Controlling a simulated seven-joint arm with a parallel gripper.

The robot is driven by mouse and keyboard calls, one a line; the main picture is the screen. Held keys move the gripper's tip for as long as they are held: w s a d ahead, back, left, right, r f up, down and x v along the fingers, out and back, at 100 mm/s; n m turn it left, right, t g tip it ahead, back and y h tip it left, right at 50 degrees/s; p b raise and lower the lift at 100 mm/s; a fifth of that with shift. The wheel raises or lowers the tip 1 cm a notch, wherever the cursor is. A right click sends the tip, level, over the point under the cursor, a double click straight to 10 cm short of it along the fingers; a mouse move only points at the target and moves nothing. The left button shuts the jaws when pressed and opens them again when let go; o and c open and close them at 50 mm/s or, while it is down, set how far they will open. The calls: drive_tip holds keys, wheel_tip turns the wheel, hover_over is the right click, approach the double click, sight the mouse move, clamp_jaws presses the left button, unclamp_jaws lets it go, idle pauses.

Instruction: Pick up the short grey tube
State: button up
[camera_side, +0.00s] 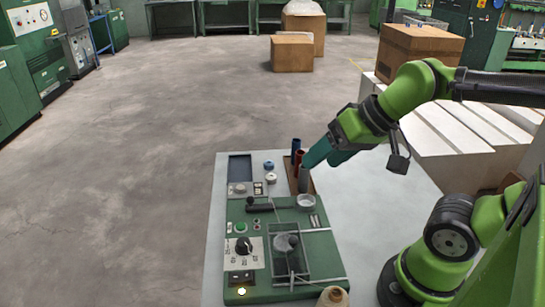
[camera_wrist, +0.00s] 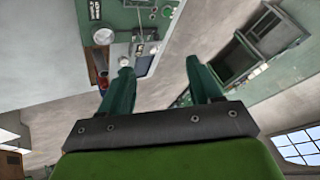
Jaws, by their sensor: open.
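The short grey tube (camera_side: 304,179) stands upright at the front of a brown rack on the worktable, in the side view. A red tube (camera_side: 299,158) and a dark blue tube (camera_side: 295,146) stand behind it. My gripper (camera_side: 319,161) has teal fingers and is open, tilted down from the upper right. Its near fingertip is just above and beside the grey tube; I cannot tell whether they touch. In the wrist view, the two fingers of my gripper (camera_wrist: 160,78) are spread with nothing held between them.
A green machine panel (camera_side: 327,257) with a dial, levers and a clear box covers the front of the worktable (camera_side: 217,220). A shallow white cup (camera_side: 306,201) sits just in front of the rack. A yarn cone (camera_side: 332,297) stands at the near edge. The table right of the rack is bare.

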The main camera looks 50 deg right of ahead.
drive_tip(key=m+g+h, duration=0.2)
drive_tip(key=m+g, duration=0.1)
drive_tip(key=g, duration=0.4)
hover_over(304, 175)
drive_tip(key=w+d, duration=0.1)
wheel_tip(304, 175, down, 5)
drive_tip(key=f, duration=1.6)
drive_tip(key=shift+s+d+f, duration=0.1)
drive_tip(key=shift+d+f, duration=0.1)
drive_tip(key=shift+f, duration=0.2)
drive_tip(key=c, duration=1.1)
